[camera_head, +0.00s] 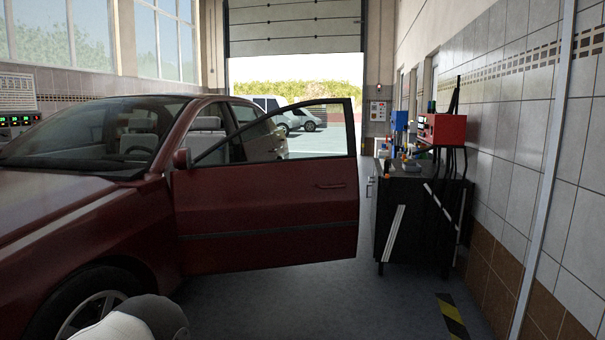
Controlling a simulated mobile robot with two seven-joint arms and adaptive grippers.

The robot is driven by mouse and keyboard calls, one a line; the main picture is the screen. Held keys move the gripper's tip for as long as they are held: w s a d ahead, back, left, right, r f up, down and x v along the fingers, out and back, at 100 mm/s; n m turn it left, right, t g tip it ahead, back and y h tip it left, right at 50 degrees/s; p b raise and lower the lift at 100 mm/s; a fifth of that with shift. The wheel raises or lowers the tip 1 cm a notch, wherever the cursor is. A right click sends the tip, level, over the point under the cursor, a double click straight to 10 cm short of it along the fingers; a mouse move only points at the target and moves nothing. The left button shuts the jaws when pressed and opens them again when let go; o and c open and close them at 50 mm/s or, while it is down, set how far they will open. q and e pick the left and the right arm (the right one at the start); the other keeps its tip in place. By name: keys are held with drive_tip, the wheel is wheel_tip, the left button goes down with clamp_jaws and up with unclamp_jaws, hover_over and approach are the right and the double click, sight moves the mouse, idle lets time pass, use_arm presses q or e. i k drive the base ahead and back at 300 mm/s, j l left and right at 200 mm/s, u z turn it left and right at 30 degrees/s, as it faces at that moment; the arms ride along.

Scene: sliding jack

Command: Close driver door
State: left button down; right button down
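The driver door (268,215) of the dark red car (75,230) stands wide open. It swings out to the right from its hinge side near the front wheel arch. Its outer face shows toward me, with the door handle (331,186) near the free edge. The window frame is upright, and the car's rear side and vans outside show through it. The side mirror (182,158) sits at the hinge end. Neither of my grippers is in view. A white and grey rounded part of mine shows at the bottom left, in front of the front wheel.
A dark tool cart (408,222) with a red box (441,129) on top stands just right of the door's free edge, along the tiled wall (540,150). The grey floor (300,305) in front of the door is clear. A yellow-black floor strip (452,316) lies at lower right.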

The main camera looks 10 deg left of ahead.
sight(231, 217)
drive_tip(key=i+u, duration=0.1)
drive_tip(key=i, duration=0.45)
drive_tip(key=i+u, duration=0.1)
drive_tip(key=i, duration=0.45)
drive_tip(key=i+l+u, duration=0.1)
drive_tip(key=i, duration=0.45)
drive_tip(key=i+l+u, duration=0.15)
drive_tip(key=i, duration=0.4)
drive_tip(key=i+j+z, duration=0.1)
drive_tip(key=i, duration=0.4)
drive_tip(key=i+j+z, duration=0.15)
drive_tip(key=i+j, duration=0.2)
drive_tip(key=i, duration=0.15)
drive_tip(key=i+j+z, duration=0.1)
drive_tip(key=i+j, duration=0.2)
drive_tip(key=i, duration=0.2)
drive_tip(key=i+j+z, duration=0.1)
drive_tip(key=i+j, duration=0.2)
drive_tip(key=i, duration=0.2)
